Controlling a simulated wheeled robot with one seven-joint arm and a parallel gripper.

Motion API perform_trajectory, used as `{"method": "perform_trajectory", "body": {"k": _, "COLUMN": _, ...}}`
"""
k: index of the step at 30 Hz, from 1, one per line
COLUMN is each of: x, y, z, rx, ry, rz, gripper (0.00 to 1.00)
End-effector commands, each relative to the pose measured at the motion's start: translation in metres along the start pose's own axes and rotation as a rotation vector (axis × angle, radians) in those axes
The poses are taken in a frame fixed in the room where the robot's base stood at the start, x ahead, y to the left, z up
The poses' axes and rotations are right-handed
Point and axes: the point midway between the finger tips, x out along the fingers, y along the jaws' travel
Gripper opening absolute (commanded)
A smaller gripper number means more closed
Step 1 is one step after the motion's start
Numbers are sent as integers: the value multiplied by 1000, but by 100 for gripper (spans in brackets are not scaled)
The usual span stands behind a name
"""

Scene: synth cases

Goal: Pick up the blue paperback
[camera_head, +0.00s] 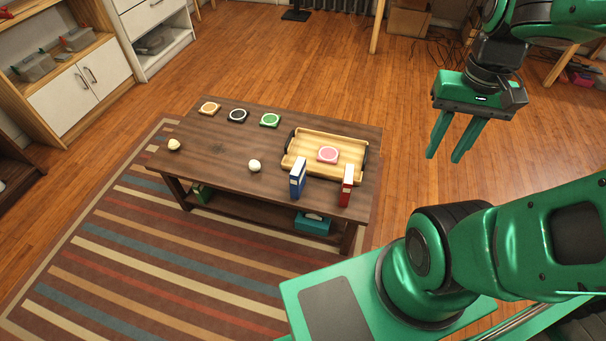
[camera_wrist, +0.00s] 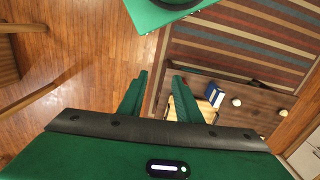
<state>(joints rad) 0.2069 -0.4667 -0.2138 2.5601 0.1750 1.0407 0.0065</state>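The blue paperback (camera_head: 298,178) stands upright on the brown coffee table (camera_head: 215,150), near the front edge and beside a wooden tray. It also shows in the wrist view (camera_wrist: 213,92), just right of the right finger. My gripper (camera_head: 443,159) is raised over the floor, to the right of the table and apart from the book. Its two green fingers are parted with nothing between them. In the wrist view the gripper (camera_wrist: 160,75) also shows open and empty.
A red book (camera_head: 346,186) stands upright to the right of the blue one. The wooden tray (camera_head: 350,145) holds a pink coaster (camera_head: 328,155). Several coasters lie along the back, and two pale balls (camera_head: 254,166) (camera_head: 174,145) sit on the table. A teal box (camera_head: 312,223) is on the lower shelf.

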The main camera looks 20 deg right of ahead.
Motion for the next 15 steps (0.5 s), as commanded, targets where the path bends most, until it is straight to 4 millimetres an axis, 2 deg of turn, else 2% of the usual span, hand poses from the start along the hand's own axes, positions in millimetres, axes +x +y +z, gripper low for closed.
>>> {"method": "perform_trajectory", "body": {"k": 4, "x": 0, "y": 0, "z": 0, "rx": 0, "ry": 0, "rz": 0, "gripper": 31}}
{"method": "perform_trajectory", "body": {"k": 8, "x": -4, "y": 5, "z": 8, "rx": 2, "ry": 11, "rz": -7, "gripper": 62}}
{"method": "perform_trajectory", "body": {"k": 11, "x": 0, "y": 1, "z": -1, "rx": 14, "ry": 6, "rz": -5, "gripper": 86}}
{"method": "perform_trajectory", "body": {"k": 12, "x": 2, "y": 1, "z": -10, "rx": 19, "ry": 4, "rz": -5, "gripper": 96}}
{"method": "perform_trajectory", "body": {"k": 15, "x": 13, "y": -6, "z": -33, "rx": 46, "ry": -6, "rz": -8, "gripper": 96}}
